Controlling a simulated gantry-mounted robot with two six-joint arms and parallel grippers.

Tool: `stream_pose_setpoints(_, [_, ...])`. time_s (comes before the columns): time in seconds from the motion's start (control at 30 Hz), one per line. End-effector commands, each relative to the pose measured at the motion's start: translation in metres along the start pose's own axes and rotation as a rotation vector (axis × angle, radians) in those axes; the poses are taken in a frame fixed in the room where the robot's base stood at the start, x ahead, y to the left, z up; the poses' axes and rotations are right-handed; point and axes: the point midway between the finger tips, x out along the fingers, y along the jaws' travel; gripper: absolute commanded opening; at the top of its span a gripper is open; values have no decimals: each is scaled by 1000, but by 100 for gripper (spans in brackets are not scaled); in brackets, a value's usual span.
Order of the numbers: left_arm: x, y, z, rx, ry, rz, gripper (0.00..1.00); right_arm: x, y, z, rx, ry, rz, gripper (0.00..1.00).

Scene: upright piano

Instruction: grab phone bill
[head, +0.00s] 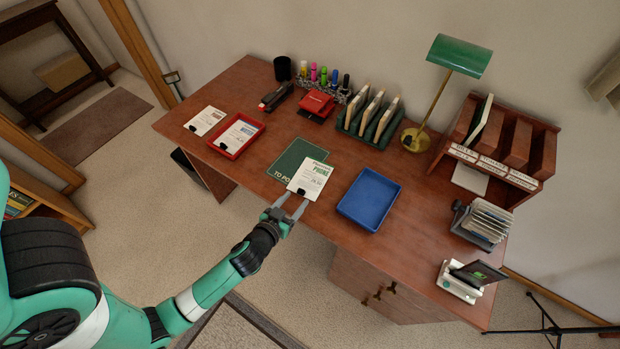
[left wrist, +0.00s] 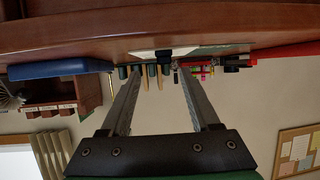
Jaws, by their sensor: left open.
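My left gripper (head: 291,207) is open just in front of the bill's clipped edge. In the left wrist view, the view is upside down, and the black clip (left wrist: 164,54) shows between and beyond the two open fingers (left wrist: 155,95). I cannot tell whether the fingers touch the bill. My right gripper is not in view.
A blue tray (head: 371,198) lies right of the bill. A red tray (head: 241,121) with a clipped paper and another clipped paper (head: 205,121) lie to the left. A green rack (head: 373,115), brass lamp (head: 418,139) and wooden sorter (head: 500,140) stand behind.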

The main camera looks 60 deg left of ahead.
Motion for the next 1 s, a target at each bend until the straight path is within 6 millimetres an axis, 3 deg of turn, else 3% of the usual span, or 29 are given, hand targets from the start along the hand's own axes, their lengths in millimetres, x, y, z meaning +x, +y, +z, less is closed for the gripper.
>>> stream_pose_setpoints(0.3, [47, -8, 2, -1, 0, -2, 62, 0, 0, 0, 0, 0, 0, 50])
stream_pose_setpoints(0.57, [50, -7, 2, -1, 1, -1, 61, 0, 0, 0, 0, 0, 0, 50])
stream_pose_setpoints(0.9, [50, -7, 2, -1, 0, -1, 0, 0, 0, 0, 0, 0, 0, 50])
stream_pose_setpoints(1.0, [50, -7, 2, -1, 0, -1, 0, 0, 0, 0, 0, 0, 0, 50])
